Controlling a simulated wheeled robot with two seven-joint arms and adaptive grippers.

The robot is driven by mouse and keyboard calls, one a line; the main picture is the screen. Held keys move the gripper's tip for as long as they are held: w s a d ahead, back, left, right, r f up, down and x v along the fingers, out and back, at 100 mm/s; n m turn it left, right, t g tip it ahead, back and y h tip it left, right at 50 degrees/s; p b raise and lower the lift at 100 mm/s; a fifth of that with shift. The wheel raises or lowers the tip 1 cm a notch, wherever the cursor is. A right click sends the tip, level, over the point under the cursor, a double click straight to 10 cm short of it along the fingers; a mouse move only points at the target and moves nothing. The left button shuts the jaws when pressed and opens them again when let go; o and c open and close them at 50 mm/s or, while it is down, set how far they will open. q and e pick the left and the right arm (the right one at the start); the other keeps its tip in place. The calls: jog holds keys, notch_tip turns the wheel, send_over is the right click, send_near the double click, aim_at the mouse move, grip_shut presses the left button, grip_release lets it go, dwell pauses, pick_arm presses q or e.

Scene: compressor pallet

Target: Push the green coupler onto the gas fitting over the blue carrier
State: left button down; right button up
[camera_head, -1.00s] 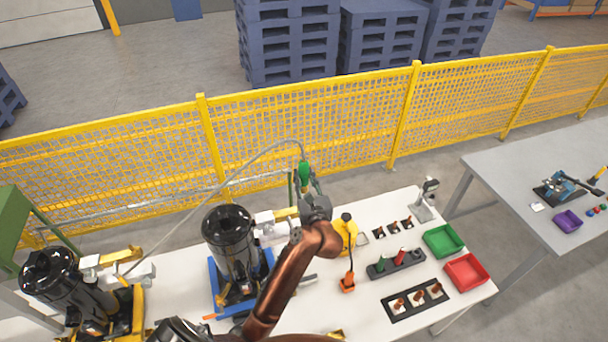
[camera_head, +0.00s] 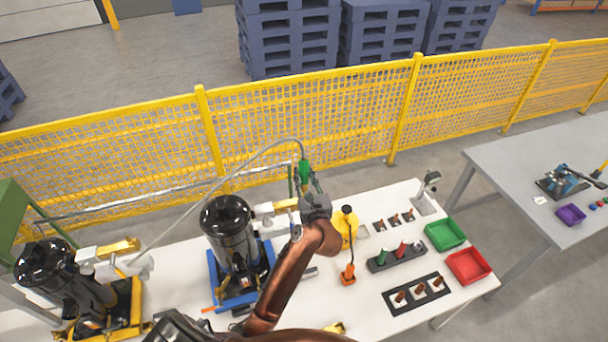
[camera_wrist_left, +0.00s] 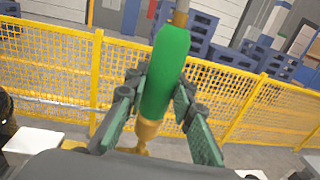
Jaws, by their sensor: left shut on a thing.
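The green coupler (camera_head: 304,171) is on the end of a grey hose and shows large in the left wrist view (camera_wrist_left: 164,75), with a brass end below it. My left gripper (camera_head: 308,184) is shut on it, one finger on each side, and holds it above the back of the white table. The blue carrier (camera_head: 239,299) stands on the table to the left with a black compressor (camera_head: 230,232) on it. A white and brass fitting (camera_head: 275,210) sticks out from the compressor's upper right, left of my gripper. The coupler is apart from it. My right gripper is not in view.
A second black compressor (camera_head: 58,275) stands in a yellow carrier (camera_head: 136,300) at the left. Right of my arm are a yellow tool, a green bin (camera_head: 445,234), a red bin (camera_head: 467,266) and dark holders. A yellow mesh fence (camera_head: 300,125) runs behind the table.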

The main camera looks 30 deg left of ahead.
aim_at(305, 164)
pick_arm(q)
jog(key=shift+p, duration=0.5)
dwell(1.2)
jog(key=shift+f+b, duration=1.25)
jog(key=shift+f, duration=0.7)
jog(key=c, duration=1.6)
grip_release()
notch_tip(305, 164, up, 10)
jog(key=shift+r, duration=0.1)
